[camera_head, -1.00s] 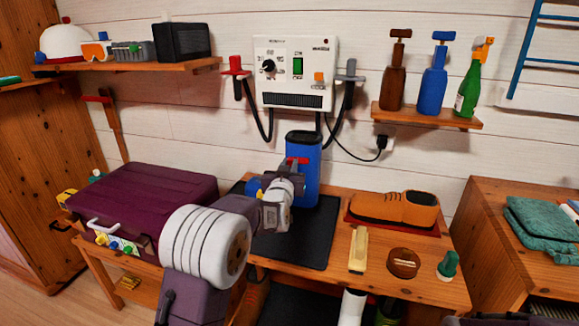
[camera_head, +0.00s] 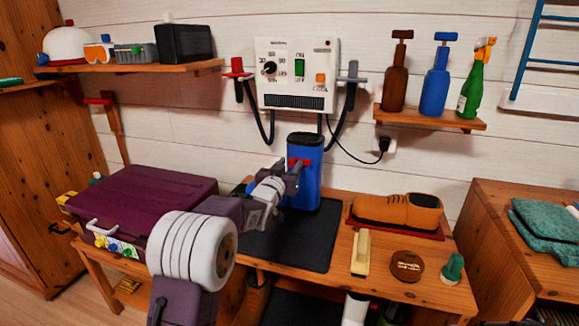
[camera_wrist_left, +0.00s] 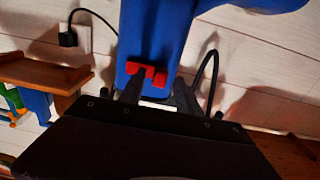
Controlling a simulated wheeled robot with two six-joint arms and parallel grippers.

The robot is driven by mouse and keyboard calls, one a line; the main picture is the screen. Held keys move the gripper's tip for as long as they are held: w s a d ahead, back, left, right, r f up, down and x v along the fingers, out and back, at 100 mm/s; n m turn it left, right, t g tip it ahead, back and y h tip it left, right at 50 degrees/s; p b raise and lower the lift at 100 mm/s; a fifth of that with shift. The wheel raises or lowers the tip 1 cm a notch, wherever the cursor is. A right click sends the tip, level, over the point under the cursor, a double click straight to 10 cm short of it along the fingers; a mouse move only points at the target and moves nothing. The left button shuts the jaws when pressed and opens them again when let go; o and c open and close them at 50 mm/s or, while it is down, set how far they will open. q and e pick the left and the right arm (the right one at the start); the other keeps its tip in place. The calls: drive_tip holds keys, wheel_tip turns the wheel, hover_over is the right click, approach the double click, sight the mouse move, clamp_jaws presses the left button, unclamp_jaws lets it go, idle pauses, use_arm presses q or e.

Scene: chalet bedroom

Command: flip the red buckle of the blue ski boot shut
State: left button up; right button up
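The blue ski boot (camera_head: 305,188) stands upright on a dark mat on the wooden bench. Its red buckle (camera_head: 299,162) is on the side facing me, partly hidden by my fingers. My left gripper (camera_head: 290,171) is right in front of it. In the left wrist view, the red buckle (camera_wrist_left: 147,73) lies just beyond my two dark fingertips (camera_wrist_left: 158,86), nearer the left one. The fingers are apart with nothing gripped between them; I cannot tell whether one touches the buckle. My right gripper is not in view.
A purple case (camera_head: 145,200) lies left of the boot. A brown shoe (camera_head: 398,210), a cream brush (camera_head: 361,252), a round brown tin (camera_head: 407,265) and a green-topped item (camera_head: 452,268) sit to the right. A white control box (camera_head: 297,75) with cables hangs above.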

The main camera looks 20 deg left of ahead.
use_arm(q)
drive_tip(key=shift+s, duration=0.1)
drive_tip(key=s+p, duration=0.1)
drive_tip(key=s, duration=0.8)
drive_tip(key=shift+a, duration=0.2)
drive_tip(key=s+d+f+g, duration=0.3)
drive_tip(key=s+f+g, duration=0.6)
drive_tip(key=s+f, duration=0.8)
drive_tip(key=s+f+n+g, duration=0.1)
drive_tip(key=s+f+g, duration=0.75)
drive_tip(key=s, duration=0.65)
wheel_tip(320, 180, up, 30)
drive_tip(key=p, duration=3.1)
drive_tip(key=shift+w+r+t+y, duration=0.15)
drive_tip(key=shift+w+t+y, duration=0.2)
drive_tip(key=shift+y, duration=0.05)
